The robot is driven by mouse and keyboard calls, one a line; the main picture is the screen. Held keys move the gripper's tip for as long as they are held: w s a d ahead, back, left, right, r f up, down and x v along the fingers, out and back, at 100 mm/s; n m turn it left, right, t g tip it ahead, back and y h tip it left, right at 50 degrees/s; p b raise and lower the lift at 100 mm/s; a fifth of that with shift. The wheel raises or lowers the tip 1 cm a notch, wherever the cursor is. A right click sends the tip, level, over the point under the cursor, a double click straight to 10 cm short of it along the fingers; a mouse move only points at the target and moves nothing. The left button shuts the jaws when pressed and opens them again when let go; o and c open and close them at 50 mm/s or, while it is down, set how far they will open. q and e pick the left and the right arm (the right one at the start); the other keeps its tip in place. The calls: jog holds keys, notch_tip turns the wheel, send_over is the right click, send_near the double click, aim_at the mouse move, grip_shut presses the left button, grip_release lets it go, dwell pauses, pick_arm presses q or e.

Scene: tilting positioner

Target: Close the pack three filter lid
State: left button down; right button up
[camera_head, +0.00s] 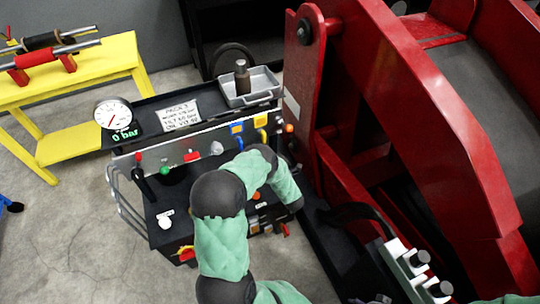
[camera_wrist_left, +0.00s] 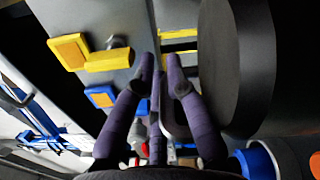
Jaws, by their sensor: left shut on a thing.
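The power pack (camera_head: 160,160) is a dark cabinet with a white sign that appears to read "PACK 3", and a steel panel with knobs and coloured handles. My left arm reaches over its right part, and in the head view it hides the left gripper. In the left wrist view my left gripper (camera_wrist_left: 160,68) has its purple fingers close together. They are shut on a thin grey curved part (camera_wrist_left: 170,112), mostly hidden by the fingers. I cannot tell whether this is the filter lid. A yellow handle (camera_wrist_left: 110,60) is left of the fingertips. My right gripper is out of view.
A large dark cylinder (camera_wrist_left: 235,70) stands close to the right of my fingers. A gauge (camera_head: 113,114) shows 0 bar. A grey tray (camera_head: 250,87) holds a dark bottle. The red positioner (camera_head: 420,120) blocks the right side. A yellow bench (camera_head: 75,90) stands back left; floor is free front left.

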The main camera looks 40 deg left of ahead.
pick_arm(q)
jog(key=c, duration=1.3)
grip_release()
jog(key=shift+s+f+g, duration=0.3)
jog(key=shift+s+f, duration=0.2)
jog(key=shift+f, duration=0.1)
jog(key=shift+s, duration=0.1)
jog(key=shift+d, duration=0.15)
jog(key=shift+s+d+f, duration=0.15)
jog(key=shift+s+d, duration=0.05)
jog(key=shift+d, duration=0.3)
jog(key=v, duration=0.3)
jog(key=r+v, duration=0.1)
jog(key=v, duration=0.6)
jog(key=shift+w+d+r, duration=0.2)
jog(key=shift+r, duration=0.05)
jog(key=shift+w, duration=0.1)
